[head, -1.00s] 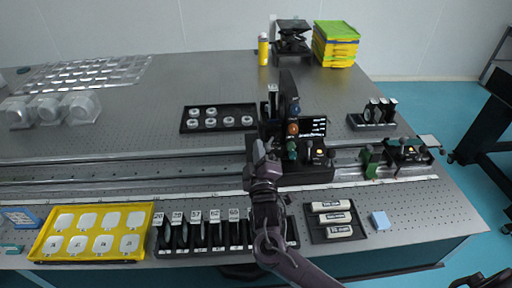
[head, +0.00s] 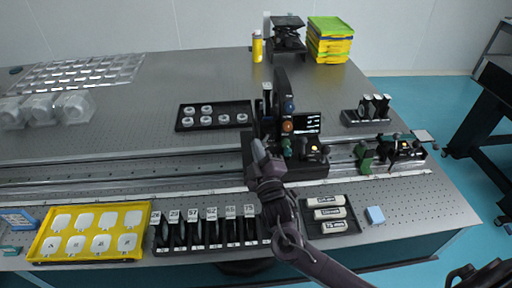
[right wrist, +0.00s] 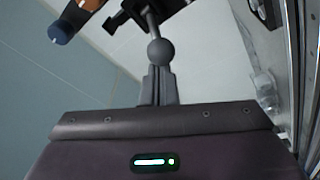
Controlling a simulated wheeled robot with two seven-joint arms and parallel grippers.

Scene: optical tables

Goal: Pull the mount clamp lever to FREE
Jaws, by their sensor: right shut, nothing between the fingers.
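A black optical mount (head: 279,92) with blue and orange knobs stands upright on the rail near the table's middle. In the right wrist view a lever with a grey ball end (right wrist: 160,51) hangs from a black clamp part at the top. My right gripper (head: 259,148) is at the front left of the mount's base. Its fingers (right wrist: 158,74) are shut and empty, with the tips right at the ball. I cannot tell whether they touch it. The lever's markings are not readable. My left gripper is not in view.
A small screen (head: 307,124) stands right of the mount. A black tray of round parts (head: 214,116) lies behind left. A row of numbered holders (head: 206,229), a yellow tray (head: 47,243) and a tray of white labelled blocks (head: 340,230) line the front edge.

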